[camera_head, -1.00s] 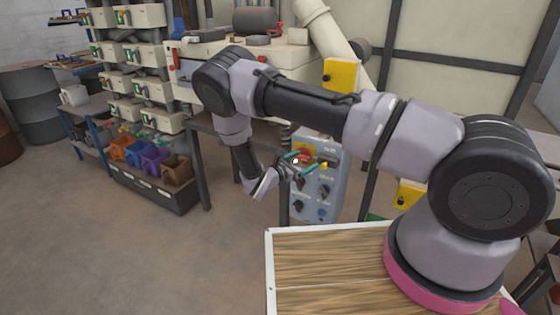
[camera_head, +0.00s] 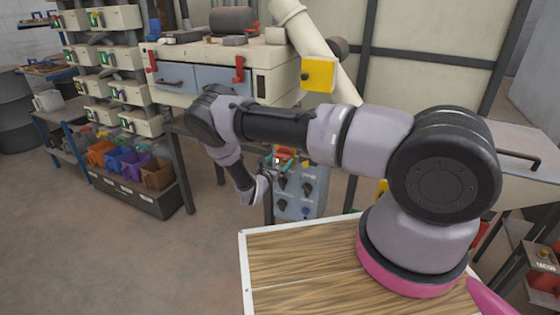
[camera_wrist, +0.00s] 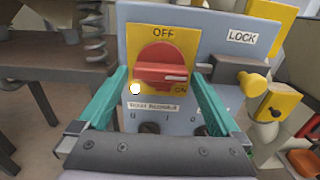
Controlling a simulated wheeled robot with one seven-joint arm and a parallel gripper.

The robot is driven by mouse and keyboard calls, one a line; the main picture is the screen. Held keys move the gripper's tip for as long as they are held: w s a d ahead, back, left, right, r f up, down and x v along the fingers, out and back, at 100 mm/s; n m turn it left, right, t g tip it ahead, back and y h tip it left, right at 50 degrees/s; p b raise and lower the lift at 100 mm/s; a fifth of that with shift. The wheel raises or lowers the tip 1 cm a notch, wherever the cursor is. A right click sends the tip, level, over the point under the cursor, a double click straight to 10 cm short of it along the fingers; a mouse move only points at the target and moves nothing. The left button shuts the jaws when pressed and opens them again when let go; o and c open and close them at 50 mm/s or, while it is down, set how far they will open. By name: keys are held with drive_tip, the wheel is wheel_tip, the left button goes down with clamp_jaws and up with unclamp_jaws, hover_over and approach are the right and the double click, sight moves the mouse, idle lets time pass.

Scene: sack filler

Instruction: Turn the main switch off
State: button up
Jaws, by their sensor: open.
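The main switch (camera_wrist: 162,62) is a red rotary knob on a yellow plate, marked OFF at the top and ON at the lower right. Its white mark points right, near ON. My gripper (camera_wrist: 160,78) is open, with one teal finger on each side of the knob's lower half. Whether the fingers touch the knob cannot be told. In the head view, my gripper (camera_head: 279,161) is at the upper left of the grey-blue control panel (camera_head: 312,190) and partly hides the switch.
A yellow knob (camera_wrist: 253,84) on a dark stem sticks out right of the switch, below a LOCK label (camera_wrist: 242,36). More dark knobs sit lower on the panel. A wood-topped table (camera_head: 300,265) is in front. Open floor (camera_head: 130,250) lies left.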

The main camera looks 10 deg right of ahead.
drive_tip(key=shift+w+d, duration=0.25)
drive_tip(key=shift+w, duration=0.05)
drive_tip(key=c, duration=1.1)
drive_tip(key=shift+o, duration=0.2)
